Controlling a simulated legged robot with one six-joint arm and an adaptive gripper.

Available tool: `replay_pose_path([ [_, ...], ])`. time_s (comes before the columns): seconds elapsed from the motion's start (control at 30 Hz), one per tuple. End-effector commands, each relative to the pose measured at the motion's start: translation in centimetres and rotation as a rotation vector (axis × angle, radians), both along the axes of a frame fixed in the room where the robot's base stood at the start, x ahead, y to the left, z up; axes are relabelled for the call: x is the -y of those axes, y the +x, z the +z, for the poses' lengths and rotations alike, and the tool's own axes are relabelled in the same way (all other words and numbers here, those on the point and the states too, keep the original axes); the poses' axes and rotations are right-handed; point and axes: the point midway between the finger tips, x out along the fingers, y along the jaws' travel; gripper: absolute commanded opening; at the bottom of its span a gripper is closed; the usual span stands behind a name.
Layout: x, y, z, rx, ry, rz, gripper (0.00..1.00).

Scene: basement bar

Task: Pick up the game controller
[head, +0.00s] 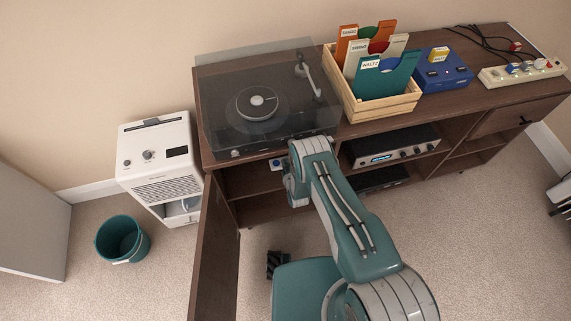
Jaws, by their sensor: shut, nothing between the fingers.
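I cannot make out a game controller for certain. A small blue-and-pale thing (275,164) shows just below the cabinet top, left of my arm's bend, too small to name. My teal and grey arm reaches from the lower right up to the cabinet front and bends there. My gripper is not visible; the far part of the arm is hidden behind the bend. The left compartment of the dark wooden cabinet (440,103) is partly hidden by my arm.
The open cabinet door (214,255) sticks out toward me. A turntable (258,104), a record crate (388,108), a blue box (442,73) and a power strip (522,72) crowd the top. A white appliance (160,160) and teal bin (122,240) stand left. An amplifier (392,150) sits on a shelf.

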Motion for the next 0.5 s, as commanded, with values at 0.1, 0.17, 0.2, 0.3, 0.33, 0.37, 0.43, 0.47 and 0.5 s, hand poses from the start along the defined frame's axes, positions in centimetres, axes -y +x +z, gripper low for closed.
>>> replay_pose_path([
  [0.1, 0.1, -0.5, -0.6, -0.016, -0.005, 0.0, 0.0],
  [0.17, 0.2, -0.6, -0.6, -0.018, -0.005, 0.0, 0.0],
  [0.2, 0.3, -0.9, -0.7, -0.02, -0.006, 0.0, 0.0],
  [0.3, 0.7, -2.3, -0.8, -0.025, -0.007, 0.0, 0.0],
  [0.33, 0.8, -2.9, -0.9, -0.027, -0.008, 0.0, 0.0],
  [0.37, 1.0, -3.5, -0.9, -0.027, -0.008, 0.0, 0.0],
  [0.43, 1.4, -4.9, -0.9, -0.03, -0.009, 0.0, 0.0],
  [0.47, 1.6, -5.5, -0.9, -0.029, -0.008, 0.0, 0.0],
  [0.5, 1.8, -6.2, -0.9, -0.03, -0.009, 0.0, 0.0],
])
